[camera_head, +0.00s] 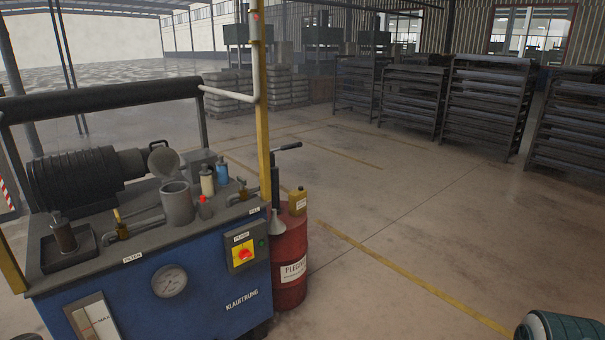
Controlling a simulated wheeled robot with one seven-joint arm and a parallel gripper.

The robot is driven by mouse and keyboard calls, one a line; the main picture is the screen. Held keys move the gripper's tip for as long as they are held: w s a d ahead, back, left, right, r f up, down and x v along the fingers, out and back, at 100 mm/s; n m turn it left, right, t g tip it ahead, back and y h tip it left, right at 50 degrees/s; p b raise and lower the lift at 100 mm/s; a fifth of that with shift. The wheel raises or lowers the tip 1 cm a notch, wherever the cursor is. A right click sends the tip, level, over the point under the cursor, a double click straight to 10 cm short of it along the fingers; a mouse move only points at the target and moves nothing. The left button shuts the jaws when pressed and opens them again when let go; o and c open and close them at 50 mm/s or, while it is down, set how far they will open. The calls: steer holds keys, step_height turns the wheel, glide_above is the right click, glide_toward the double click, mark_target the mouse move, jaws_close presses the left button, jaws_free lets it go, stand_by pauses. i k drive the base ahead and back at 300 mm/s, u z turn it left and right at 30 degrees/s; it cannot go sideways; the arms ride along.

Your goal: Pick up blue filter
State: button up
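A small blue cylinder (222,174), which looks like the blue filter, stands upright on top of a blue machine (205,285). It is near the machine's back right edge. A cream cylinder (207,181) stands close on its left. A grey open pot (177,204) with a raised lid is further left and nearer. A valve with a handle (242,190) is just right of the blue cylinder. The cylinder's upper part is in clear view. My gripper is not in view.
A yellow post (262,110) rises at the machine's right edge, close to the cylinder. A red drum (290,262) with a yellow bottle (298,200) on top stands beside the machine. Dark racks (485,100) stand at the back right. The floor between is clear.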

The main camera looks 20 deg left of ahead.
mark_target(221, 165)
steer(key=z, duration=0.05)
steer(key=i, duration=1.65)
steer(key=u, duration=0.95)
